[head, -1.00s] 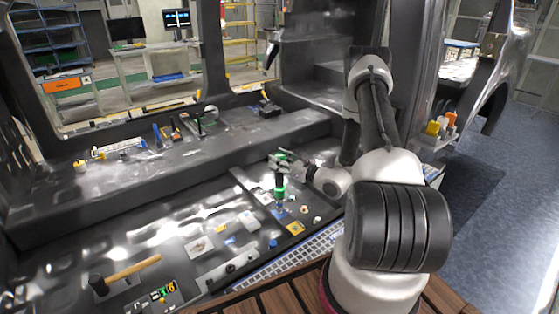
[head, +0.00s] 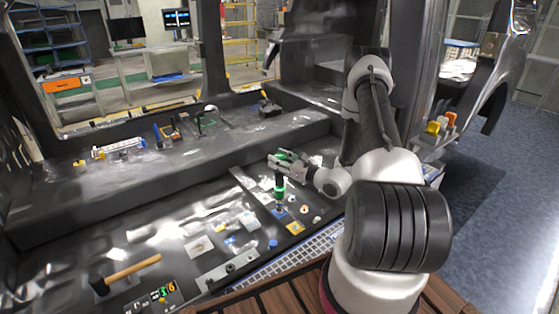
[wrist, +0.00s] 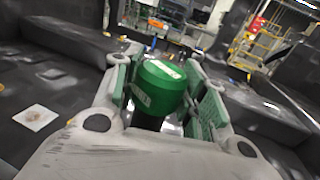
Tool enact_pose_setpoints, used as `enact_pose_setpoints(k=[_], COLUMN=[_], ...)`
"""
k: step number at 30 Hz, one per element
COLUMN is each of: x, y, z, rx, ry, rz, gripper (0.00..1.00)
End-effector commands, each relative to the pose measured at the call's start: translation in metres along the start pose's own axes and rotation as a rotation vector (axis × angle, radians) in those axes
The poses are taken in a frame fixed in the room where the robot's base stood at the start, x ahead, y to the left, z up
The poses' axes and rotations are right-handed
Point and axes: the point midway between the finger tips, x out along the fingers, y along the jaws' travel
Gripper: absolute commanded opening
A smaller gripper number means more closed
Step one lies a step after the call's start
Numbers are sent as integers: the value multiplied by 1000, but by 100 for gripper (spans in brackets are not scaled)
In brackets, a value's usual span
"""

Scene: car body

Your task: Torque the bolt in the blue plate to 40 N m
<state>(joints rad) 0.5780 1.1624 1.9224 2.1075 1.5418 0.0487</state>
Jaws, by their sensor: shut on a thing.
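My gripper (head: 284,165) is shut on a green and black power driver (head: 279,189), which hangs upright with its nose pointing down. In the wrist view the driver's green cap (wrist: 160,87) sits between both jaws of my gripper (wrist: 163,95). The driver's lower end is over a small blue plate (head: 281,212) on the car floor. The bolt is hidden under the driver. I cannot tell whether the nose touches the bolt.
A yellow plate (head: 295,228) and small round parts lie just right of the blue plate. A hammer (head: 130,270) and a panel with lit digits (head: 163,294) lie at front left. A raised ledge (head: 170,160) with tools runs behind.

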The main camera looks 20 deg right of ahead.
Motion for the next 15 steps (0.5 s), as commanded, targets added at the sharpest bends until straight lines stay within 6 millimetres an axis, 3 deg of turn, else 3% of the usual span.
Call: enact_pose_setpoints(k=[15], x=[0], y=[0], z=[-6], rx=[-1], ry=[-3], rz=[0], gripper=[0])
